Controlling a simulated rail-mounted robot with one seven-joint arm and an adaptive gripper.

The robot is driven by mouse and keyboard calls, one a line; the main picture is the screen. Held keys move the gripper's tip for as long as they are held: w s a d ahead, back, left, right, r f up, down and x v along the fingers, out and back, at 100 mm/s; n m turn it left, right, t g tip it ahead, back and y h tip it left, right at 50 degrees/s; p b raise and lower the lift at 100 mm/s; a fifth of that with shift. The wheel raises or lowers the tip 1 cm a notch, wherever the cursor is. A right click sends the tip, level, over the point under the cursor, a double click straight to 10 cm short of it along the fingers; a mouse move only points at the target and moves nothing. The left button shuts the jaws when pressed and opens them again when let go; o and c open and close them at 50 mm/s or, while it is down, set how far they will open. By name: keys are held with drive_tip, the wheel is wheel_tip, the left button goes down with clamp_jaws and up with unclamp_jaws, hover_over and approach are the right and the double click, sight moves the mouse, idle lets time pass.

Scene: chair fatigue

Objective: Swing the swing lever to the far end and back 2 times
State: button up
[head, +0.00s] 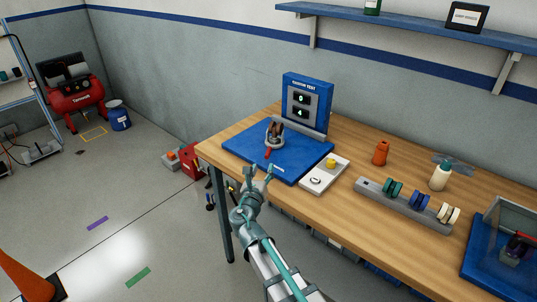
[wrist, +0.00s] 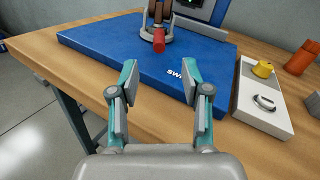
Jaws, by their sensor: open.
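The swing lever (head: 268,152) has a red-orange grip and sits in a round grey mount (head: 274,140) on a blue base (head: 237,145). In the wrist view the lever's red end (wrist: 159,41) points toward me, with its brown upper part behind it, cut by the top edge. My gripper (head: 258,172) is open and empty at the front edge of the blue base, short of the lever. In the wrist view its fingers (wrist: 158,82) stand wide apart, and the lever lies beyond them, not touched.
A blue display panel (head: 307,98) stands behind the base. A white box (head: 325,174) with a yellow knob (head: 331,162) sits to the right. Farther right are an orange bottle (head: 380,153) and a grey rack (head: 405,204) with coloured discs.

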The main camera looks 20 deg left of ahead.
sight(268, 152)
drive_tip(key=w, duration=0.3)
drive_tip(key=w+a+p, duration=0.1)
drive_tip(key=w, duration=0.3)
drive_tip(key=w+p, duration=0.1)
drive_tip(key=w, duration=0.2)
drive_tip(key=shift+w+a, duration=0.15)
drive_tip(key=shift+a, duration=0.25)
clamp_jaws()
